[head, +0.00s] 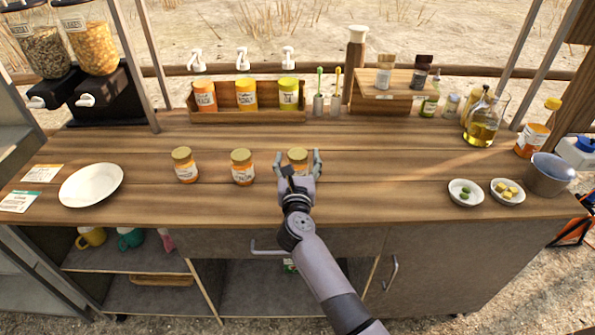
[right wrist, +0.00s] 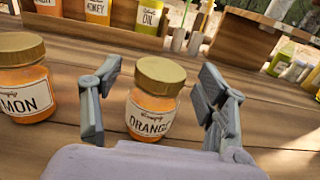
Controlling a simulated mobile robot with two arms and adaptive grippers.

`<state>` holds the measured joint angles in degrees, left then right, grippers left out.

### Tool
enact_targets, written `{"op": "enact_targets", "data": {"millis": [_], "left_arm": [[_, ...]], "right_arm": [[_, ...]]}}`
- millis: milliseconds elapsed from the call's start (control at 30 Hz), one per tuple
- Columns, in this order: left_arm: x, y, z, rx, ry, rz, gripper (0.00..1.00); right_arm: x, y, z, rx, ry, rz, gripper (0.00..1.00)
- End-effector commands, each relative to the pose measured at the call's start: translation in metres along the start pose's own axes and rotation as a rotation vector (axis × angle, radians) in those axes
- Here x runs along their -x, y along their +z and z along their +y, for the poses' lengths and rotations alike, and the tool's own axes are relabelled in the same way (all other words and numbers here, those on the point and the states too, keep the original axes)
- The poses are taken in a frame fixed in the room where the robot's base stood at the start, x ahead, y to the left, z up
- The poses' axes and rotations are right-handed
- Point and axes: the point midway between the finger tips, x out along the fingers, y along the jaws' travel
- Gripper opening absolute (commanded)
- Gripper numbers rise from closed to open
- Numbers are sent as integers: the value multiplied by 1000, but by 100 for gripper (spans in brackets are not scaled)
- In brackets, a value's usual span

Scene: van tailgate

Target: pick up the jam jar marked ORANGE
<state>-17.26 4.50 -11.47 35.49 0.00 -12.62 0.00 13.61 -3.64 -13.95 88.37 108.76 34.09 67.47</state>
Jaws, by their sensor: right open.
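The jam jar marked ORANGE (right wrist: 153,98) has a gold lid and orange filling and stands upright on the wooden counter. In the head view this jar (head: 297,157) is partly hidden behind my right gripper. My right gripper (head: 298,163) is open, with its fingers (right wrist: 160,95) to the left and right of the jar and a gap on each side. A second jar (right wrist: 24,80), its label reading "MON" where visible, stands left of the gripper; the head view shows it as the middle jar (head: 242,167). A third similar jar (head: 185,165) stands farther left. My left gripper is not in view.
A wooden rack (head: 248,116) with several pump bottles stands behind the jars. A white plate (head: 91,185) lies at the left. Two small bowls (head: 465,193) (head: 507,192) and a metal bucket (head: 549,175) are at the right. The counter between gripper and bowls is clear.

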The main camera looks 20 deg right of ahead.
Motion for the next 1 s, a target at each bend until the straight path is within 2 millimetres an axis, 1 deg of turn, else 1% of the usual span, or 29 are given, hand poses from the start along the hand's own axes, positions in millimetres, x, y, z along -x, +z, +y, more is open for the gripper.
{"op": "enact_targets", "data": {"millis": [33, 133, 400, 1000], "left_arm": [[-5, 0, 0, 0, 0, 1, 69], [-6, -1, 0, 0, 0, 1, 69], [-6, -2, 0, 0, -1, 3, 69], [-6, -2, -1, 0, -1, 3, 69]], "right_arm": [[-8, -2, 0, 1, 0, -2, 67], [-16, -1, 0, 1, 0, -1, 67], [-19, 0, 0, 0, 0, 1, 67], [-18, -1, 0, 0, 0, 1, 27]]}}
